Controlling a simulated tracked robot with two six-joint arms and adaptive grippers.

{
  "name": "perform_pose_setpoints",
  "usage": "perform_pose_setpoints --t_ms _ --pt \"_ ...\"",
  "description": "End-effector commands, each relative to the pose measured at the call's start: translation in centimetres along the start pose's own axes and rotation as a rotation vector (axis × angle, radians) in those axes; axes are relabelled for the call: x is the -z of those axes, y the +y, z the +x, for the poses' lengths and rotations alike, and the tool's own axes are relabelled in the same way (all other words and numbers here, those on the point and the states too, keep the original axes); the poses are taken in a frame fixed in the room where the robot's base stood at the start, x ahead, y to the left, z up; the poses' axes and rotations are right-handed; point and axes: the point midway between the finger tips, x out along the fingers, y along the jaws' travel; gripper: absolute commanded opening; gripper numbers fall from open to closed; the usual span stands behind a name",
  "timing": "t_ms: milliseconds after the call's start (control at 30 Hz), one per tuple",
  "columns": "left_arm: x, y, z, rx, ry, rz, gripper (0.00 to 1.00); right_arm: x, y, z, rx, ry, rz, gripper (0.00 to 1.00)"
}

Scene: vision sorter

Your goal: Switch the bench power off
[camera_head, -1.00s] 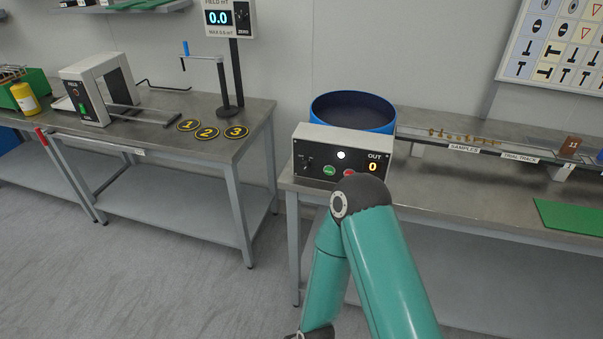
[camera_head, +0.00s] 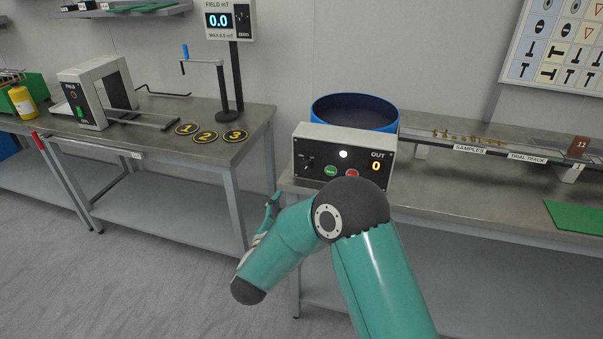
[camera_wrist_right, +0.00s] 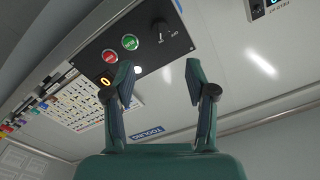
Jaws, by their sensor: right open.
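A grey control box (camera_head: 318,133) with a black front sits at the front left of the right bench. It has a green button (camera_head: 331,171), a red button (camera_head: 352,174), a small dark knob (camera_head: 308,164), a lit white lamp (camera_head: 343,154) and a display reading 0. In the wrist view the panel appears upside down, with the red button (camera_wrist_right: 110,55), green button (camera_wrist_right: 130,42) and knob (camera_wrist_right: 160,30). My right gripper (camera_wrist_right: 158,68) is open and empty, apart from the panel. In the head view it (camera_head: 272,203) is partly hidden by my arm. My left gripper is out of view.
A blue round tub (camera_head: 355,108) stands behind the box, and a rail with samples (camera_head: 470,140) runs right. The left bench (camera_head: 165,115) holds a white frame device (camera_head: 68,85) with a green switch and a stand. An open gap separates the benches.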

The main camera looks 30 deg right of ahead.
Motion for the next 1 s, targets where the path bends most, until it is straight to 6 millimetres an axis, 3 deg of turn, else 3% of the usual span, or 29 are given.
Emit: perform_pose_setpoints --t_ms 400,600,800,1000 --pt "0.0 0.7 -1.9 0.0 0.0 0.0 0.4 0.2 0.1 9.0 -0.003 0.001 0.0 0.56" --pt "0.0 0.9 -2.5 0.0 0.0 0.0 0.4 0.0 0.0 12.4 -0.001 -0.002 -0.001 0.56" --pt "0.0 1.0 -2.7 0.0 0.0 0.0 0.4 -0.1 0.0 14.1 0.001 -0.002 -0.002 0.56" --pt "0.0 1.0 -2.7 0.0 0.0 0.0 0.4 -0.1 0.0 14.4 0.002 -0.004 -0.002 0.56"
